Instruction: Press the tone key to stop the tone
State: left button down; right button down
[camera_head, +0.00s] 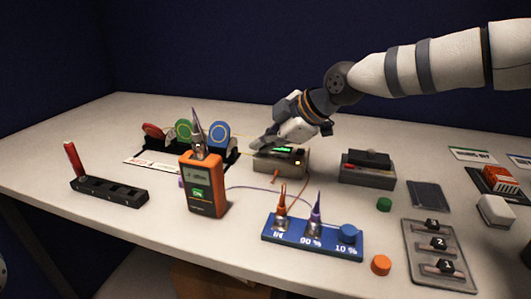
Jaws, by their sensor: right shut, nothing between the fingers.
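My right gripper (262,144) reaches in from the right, shut and empty, with its fingertips low over the left part of a small beige box (268,167). The box has a lit green display and a small light near its right end. I cannot tell whether the fingertips touch it. The gripper hides part of the box's top. An orange handheld device (206,207) with a lit green label stands upright in front, to the left. No part is clearly readable as the tone key. My left gripper is not in view.
A blue stand (290,240) with pointed probes and a blue cap is in front. A grey-black box (367,169) stands right of the beige box. A black rack (125,192) and coloured discs (218,133) are left. A numbered tray (413,243) is front right. Thin cables cross the middle.

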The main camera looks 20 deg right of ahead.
jog(key=shift+r, duration=0.1)
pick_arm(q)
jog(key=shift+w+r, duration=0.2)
pick_arm(e)
jog(key=shift+r, duration=0.6)
